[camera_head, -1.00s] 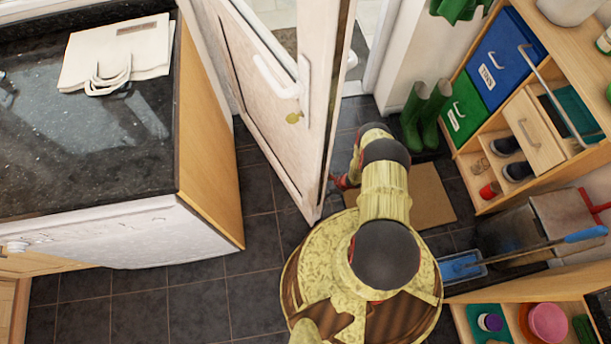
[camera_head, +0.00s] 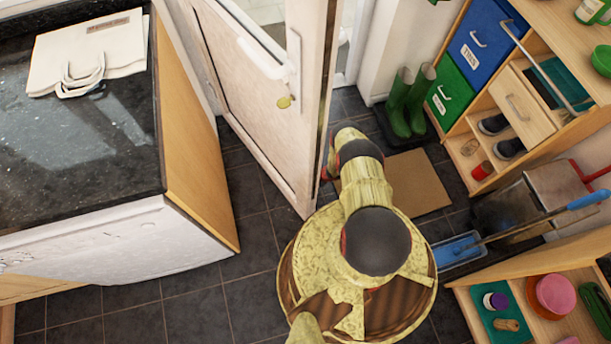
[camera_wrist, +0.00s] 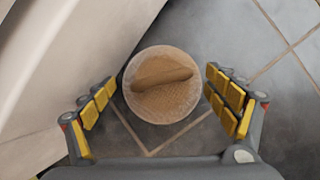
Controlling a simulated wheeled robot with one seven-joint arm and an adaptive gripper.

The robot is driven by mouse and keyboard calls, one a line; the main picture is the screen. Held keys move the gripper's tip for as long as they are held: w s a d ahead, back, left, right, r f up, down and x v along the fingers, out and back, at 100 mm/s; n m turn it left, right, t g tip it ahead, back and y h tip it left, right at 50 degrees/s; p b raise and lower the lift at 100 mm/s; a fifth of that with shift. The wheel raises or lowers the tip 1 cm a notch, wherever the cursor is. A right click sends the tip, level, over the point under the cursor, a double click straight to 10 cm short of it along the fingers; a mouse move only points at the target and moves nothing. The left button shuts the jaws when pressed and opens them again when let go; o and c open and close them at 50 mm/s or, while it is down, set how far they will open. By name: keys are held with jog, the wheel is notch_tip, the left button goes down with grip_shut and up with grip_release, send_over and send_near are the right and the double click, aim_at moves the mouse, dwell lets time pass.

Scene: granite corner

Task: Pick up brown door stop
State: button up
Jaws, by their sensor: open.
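The brown door stop (camera_wrist: 160,84) shows in the wrist view as a round tan disc with a raised darker ridge across its top. It sits on the grey tiled floor beside the pale door (camera_wrist: 60,60). My gripper (camera_wrist: 158,97) is open, with one yellow-padded finger on each side of the disc and the disc lying between and slightly beyond them. I cannot tell how far the fingertips are above the floor. In the head view my arm hides the gripper, and the door stop is not clearly visible there.
The open white door (camera_head: 262,95) stands close to the left of my arm. A dark-topped counter (camera_head: 90,150) is on the left.

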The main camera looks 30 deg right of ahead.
jog(key=c, duration=0.3)
jog(key=shift+s+a, duration=0.1)
jog(key=c, duration=1.9)
jog(key=shift+r, duration=0.1)
notch_tip(320, 180, up, 10)
jog(key=p, duration=0.5)
jog(key=shift+p, duration=0.35)
